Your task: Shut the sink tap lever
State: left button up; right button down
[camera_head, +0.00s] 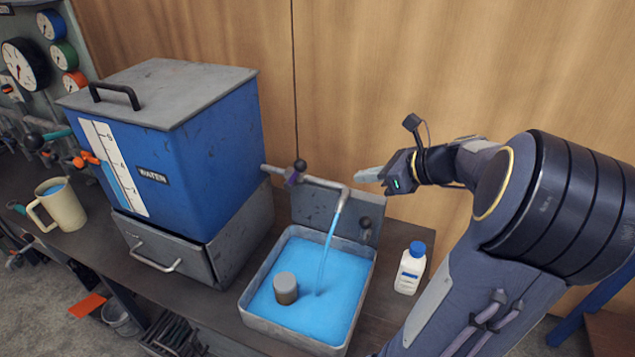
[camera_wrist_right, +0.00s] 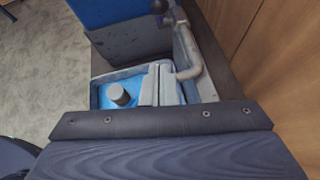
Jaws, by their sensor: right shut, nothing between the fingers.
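The sink tap is a grey pipe (camera_head: 322,184) leaving the blue water tank. Its lever has a dark ball knob (camera_head: 300,165) standing up above a purple valve body (camera_head: 292,177). A blue stream (camera_head: 328,245) runs from the spout into the sink basin (camera_head: 258,314), which is full of blue water. My right gripper (camera_head: 368,175) is shut and empty, just right of the spout and apart from the lever. In the wrist view the pipe (camera_wrist_right: 188,60) curves past the pale fingers (camera_wrist_right: 157,85), and the lever knob (camera_wrist_right: 160,6) is at the top edge. My left gripper is out of view.
The blue tank (camera_head: 180,150) stands left of the tap. A grey cylinder (camera_head: 286,288) stands in the basin. A white bottle with a blue cap (camera_head: 410,270) is right of it, near my right arm. A mug (camera_head: 60,207) is far left. The wooden wall (camera_head: 380,70) is close behind.

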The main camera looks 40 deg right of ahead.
aim_at(299, 164)
jog(key=w+r+x, duration=0.1)
jog(key=r+x, duration=0.1)
jog(key=x, duration=1)
jog(key=shift+w, duration=0.55)
jog(key=shift+a+r, duration=0.1)
jog(key=shift+a, duration=0.05)
jog(key=r+p, duration=0.1)
jog(key=p, duration=0.2)
jog(key=w+g+p, duration=0.1)
jog(key=p, duration=0.3)
jog(key=a+r+g+h+p, duration=0.1)
jog(key=p, duration=0.3)
jog(key=shift+w+r, duration=0.25)
jog(key=shift+r, duration=0.05)
jog(key=w+p, duration=0.1)
jog(key=p, duration=0.1)
jog(key=a+p, duration=0.1)
jog(key=shift+w+r+p, duration=0.3)
jog(key=shift+w+p, duration=0.05)
jog(key=shift+p, duration=0.05)
jog(key=shift+w+a, duration=0.1)
jog(key=shift+w, duration=0.3)
jog(key=shift+f, duration=0.1)
